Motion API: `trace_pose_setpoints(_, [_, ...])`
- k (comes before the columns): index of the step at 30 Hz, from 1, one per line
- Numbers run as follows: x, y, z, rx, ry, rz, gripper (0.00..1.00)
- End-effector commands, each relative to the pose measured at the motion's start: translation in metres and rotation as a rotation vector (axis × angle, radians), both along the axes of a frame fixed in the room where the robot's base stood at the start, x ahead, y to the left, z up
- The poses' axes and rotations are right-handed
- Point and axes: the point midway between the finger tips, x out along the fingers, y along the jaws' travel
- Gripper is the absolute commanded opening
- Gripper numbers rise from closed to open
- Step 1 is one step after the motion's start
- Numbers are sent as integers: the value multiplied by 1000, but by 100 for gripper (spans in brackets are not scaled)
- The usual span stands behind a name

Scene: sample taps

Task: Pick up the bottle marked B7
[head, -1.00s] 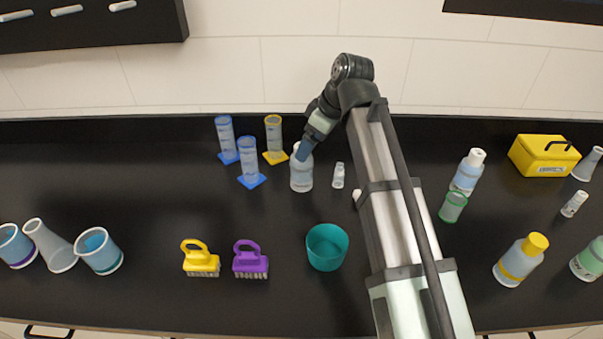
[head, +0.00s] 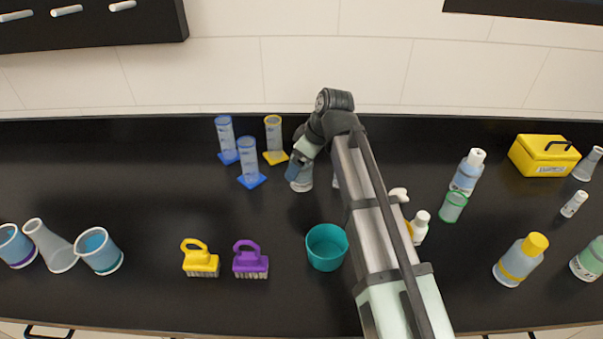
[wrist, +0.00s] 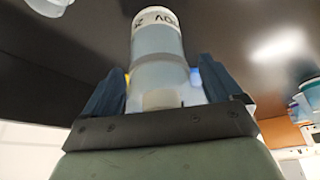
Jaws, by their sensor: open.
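A pale, translucent bottle (head: 302,184) stands on the black bench, right of the graduated cylinders, mostly covered by my gripper (head: 298,165) in the head view. In the wrist view, the bottle (wrist: 157,45) stands between the two blue fingers of my gripper (wrist: 160,88). The fingers are open, one on each side of it; I cannot tell whether either touches it. A white band with dark letters shows on it, only partly legible, so I cannot confirm a B7 mark.
Two blue-based cylinders (head: 248,160) and a yellow-based one (head: 274,138) stand close on the left. A teal cup (head: 327,248), a purple brush (head: 250,262) and a yellow brush (head: 200,260) are nearer the front. A white bottle (head: 420,227) stands right of my arm.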

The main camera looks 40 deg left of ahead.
Motion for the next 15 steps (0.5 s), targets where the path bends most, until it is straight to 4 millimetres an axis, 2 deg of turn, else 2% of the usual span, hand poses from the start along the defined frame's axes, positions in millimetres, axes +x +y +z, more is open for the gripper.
trace_pose_setpoints(6, [0,0,-1,0,0,0,91])
trace_pose_setpoints(15, [0,0,0,0,0,0,62])
